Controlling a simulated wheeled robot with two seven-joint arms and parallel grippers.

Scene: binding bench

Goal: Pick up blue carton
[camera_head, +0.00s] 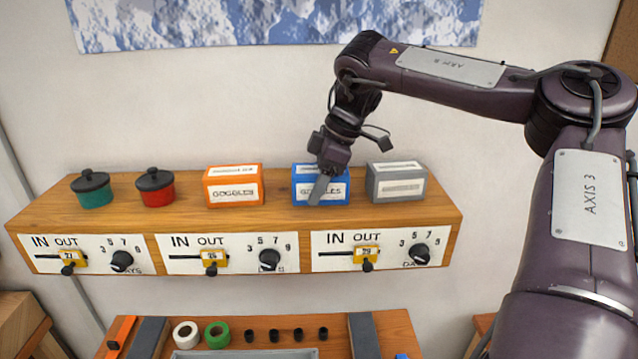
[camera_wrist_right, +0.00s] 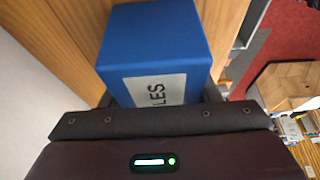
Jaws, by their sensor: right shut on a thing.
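The blue carton (camera_head: 335,190) stands on the wooden shelf between an orange carton and a grey carton, with a white label reading GOGGLES. My right gripper (camera_head: 322,184) reaches down over it from above, a finger lying across its front label. In the right wrist view the blue carton (camera_wrist_right: 152,48) sits between the fingers of my right gripper (camera_wrist_right: 160,98), which is shut on it. The carton looks upright and at shelf level; I cannot tell whether it touches the shelf. My left gripper is not in view.
The orange carton (camera_head: 233,186) and grey carton (camera_head: 397,182) stand close on either side. A teal pot (camera_head: 93,190) and a red pot (camera_head: 156,188) are further left on the shelf (camera_head: 440,211). Sliders and knobs line its front. A lower bench (camera_head: 385,322) holds tape rolls.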

